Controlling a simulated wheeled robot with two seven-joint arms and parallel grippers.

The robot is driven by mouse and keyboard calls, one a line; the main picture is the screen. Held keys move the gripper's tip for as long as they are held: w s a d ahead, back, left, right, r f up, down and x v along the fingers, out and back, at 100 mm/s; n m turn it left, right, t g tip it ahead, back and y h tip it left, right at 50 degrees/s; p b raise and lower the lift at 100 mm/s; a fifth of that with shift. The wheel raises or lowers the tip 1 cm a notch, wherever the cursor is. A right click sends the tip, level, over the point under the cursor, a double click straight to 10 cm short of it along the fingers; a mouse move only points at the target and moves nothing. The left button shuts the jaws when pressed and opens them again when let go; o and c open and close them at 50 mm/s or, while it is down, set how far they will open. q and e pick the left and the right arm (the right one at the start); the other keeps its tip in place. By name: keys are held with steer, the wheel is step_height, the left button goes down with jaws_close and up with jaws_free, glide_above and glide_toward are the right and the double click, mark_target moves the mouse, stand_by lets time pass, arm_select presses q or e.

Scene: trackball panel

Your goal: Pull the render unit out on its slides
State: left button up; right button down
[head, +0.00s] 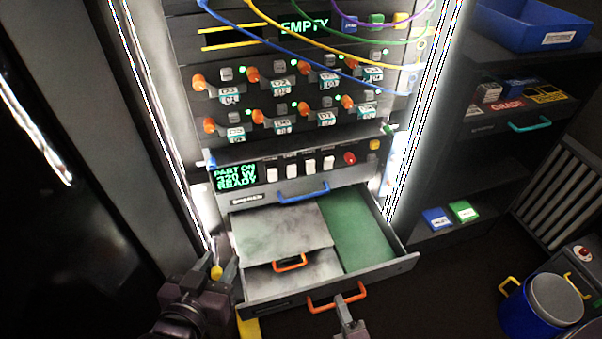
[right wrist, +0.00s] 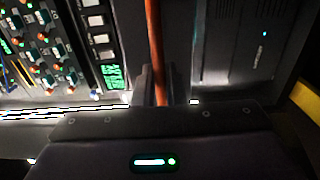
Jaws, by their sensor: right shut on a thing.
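The render unit (head: 393,268) is a grey drawer low in the rack, standing out on its slides. A grey panel (head: 280,230) with a small orange handle (head: 290,262) and a green board (head: 357,228) lie inside it. My right gripper (head: 345,304) is shut on the orange front handle (head: 322,305). In the right wrist view the orange bar (right wrist: 154,40) runs between the fingers (right wrist: 155,85). My left gripper (head: 216,268) is open and empty, left of the drawer's front left corner.
Above the drawer are a panel with a blue handle (head: 303,192), a green display (head: 235,177) and rows of orange knobs with cables. At right stand a shelf with a blue bin (head: 530,25) and a blue bucket (head: 540,300). Dark floor lies in front.

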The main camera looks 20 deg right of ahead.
steer(key=shift+s, duration=0.15)
steer(key=s+p, duration=0.1)
steer(key=s, duration=0.5)
steer(key=shift+d+p, duration=0.1)
steer(key=shift+p, duration=0.2)
steer(key=c, duration=1.5)
jaws_free()
steer(key=shift+w, duration=0.15)
steer(key=shift+s+d+p, duration=0.1)
steer(key=shift+s+p, duration=0.25)
steer(key=shift+s, duration=2.15)
